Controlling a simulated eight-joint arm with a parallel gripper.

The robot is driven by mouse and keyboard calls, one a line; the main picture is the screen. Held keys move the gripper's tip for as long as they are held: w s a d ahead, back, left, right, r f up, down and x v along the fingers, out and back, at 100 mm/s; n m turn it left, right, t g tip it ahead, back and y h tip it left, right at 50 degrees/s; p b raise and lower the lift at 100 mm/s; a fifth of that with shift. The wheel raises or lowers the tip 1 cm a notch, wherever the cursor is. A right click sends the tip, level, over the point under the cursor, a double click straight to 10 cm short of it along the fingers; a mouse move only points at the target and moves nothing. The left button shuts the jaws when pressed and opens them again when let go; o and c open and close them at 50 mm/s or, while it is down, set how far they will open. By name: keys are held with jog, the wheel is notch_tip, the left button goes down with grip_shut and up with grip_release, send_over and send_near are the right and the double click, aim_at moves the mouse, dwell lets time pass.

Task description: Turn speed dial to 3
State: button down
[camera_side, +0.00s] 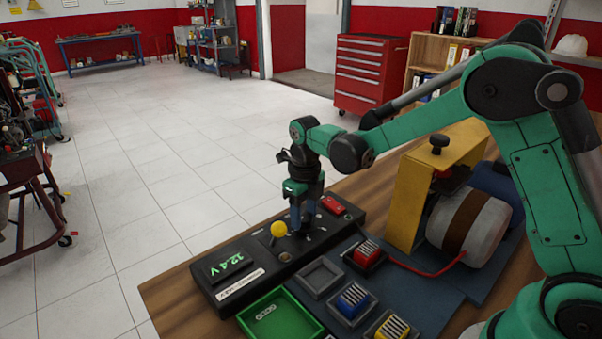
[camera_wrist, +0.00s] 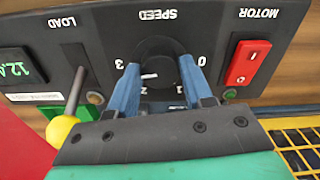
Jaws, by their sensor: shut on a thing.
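The black speed dial (camera_wrist: 160,68) is on the control panel (camera_side: 230,296) under the label SPEED, which appears upside down in the wrist view. My gripper (camera_wrist: 158,78) has its blue fingers on both sides of the dial, shut on it. In the side view my gripper (camera_side: 302,226) points down at the panel, and its fingers mostly hide the dial. The number 3 (camera_wrist: 118,64) is left of the dial and 0 is right of it. The dial's white mark (camera_wrist: 149,76) lies left of centre, seemingly between 3 and 2; its exact setting is hard to tell.
The load lever with a yellow ball (camera_side: 278,229) stands close beside my gripper. The red motor switch (camera_side: 333,205) is on the other side. A voltage display (camera_side: 225,264) reads 12.4 V. A green tray (camera_side: 308,323), coloured blocks and a yellow-framed machine (camera_side: 405,205) stand nearby.

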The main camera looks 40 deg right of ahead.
aim_at(305, 216)
jog(key=shift+d, duration=0.2)
jog(key=shift+c, duration=1.7)
grip_release()
jog(key=shift+a, duration=0.1)
jog(key=shift+r, duration=0.15)
jog(key=shift+r, duration=2.7)
